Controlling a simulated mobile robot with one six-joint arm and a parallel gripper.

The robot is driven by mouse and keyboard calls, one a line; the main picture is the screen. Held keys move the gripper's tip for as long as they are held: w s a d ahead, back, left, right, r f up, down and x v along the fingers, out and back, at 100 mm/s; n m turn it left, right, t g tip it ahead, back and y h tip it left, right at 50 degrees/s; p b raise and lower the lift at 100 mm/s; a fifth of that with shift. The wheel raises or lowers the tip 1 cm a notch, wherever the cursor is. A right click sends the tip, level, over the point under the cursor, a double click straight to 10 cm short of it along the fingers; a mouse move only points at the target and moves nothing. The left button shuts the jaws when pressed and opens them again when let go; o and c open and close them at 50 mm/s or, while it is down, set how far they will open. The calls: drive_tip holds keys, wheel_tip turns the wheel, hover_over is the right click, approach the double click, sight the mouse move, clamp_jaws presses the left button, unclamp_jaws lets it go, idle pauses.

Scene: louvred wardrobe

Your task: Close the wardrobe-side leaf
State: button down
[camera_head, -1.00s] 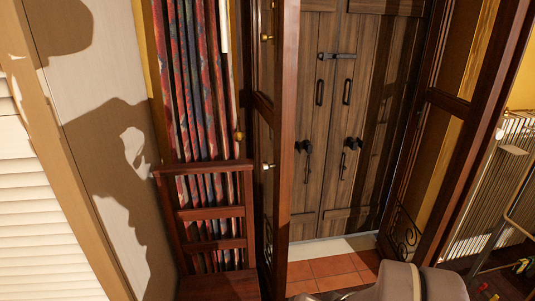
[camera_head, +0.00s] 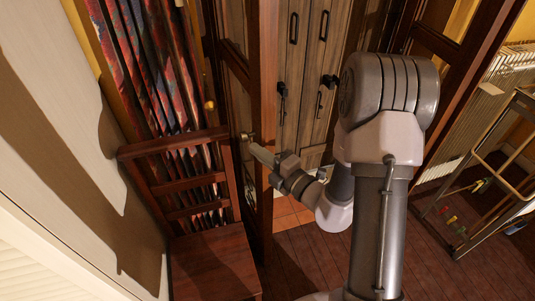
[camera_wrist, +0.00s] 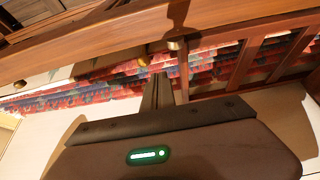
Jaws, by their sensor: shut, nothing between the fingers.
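A tall dark-wood door leaf (camera_head: 263,90) stands open, nearly edge-on, in the head view. A small round brass knob (camera_head: 246,136) is on its left face. My gripper (camera_head: 254,149) is shut and empty, its tips close beside this knob. In the wrist view the leaf (camera_wrist: 95,45) runs across the top as a wooden band, with the knob (camera_wrist: 174,43) just beyond my shut fingertips (camera_wrist: 161,76). I cannot tell whether the fingers touch the leaf. A second dark-framed leaf (camera_head: 460,55) stands open at the right.
A wooden chair (camera_head: 212,262) stands close left of the leaf, before a patterned red-blue curtain (camera_head: 140,60). A plank double door (camera_head: 305,70) is behind. A metal-framed rack (camera_head: 480,170) stands at right. Brown floor (camera_head: 300,262) is open between.

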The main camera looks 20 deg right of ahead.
sight(263, 140)
drive_tip(key=shift+w+d+b, duration=0.25)
drive_tip(key=shift+w+d, duration=0.1)
drive_tip(key=shift+w, duration=0.3)
drive_tip(key=shift+w+d+b, duration=0.25)
drive_tip(key=shift+w+d, duration=0.15)
drive_tip(key=shift+w, duration=0.3)
drive_tip(key=shift+w+d+b, duration=0.25)
drive_tip(key=shift+w+d, duration=0.1)
drive_tip(key=shift+w, duration=0.3)
drive_tip(key=shift+d, duration=0.1)
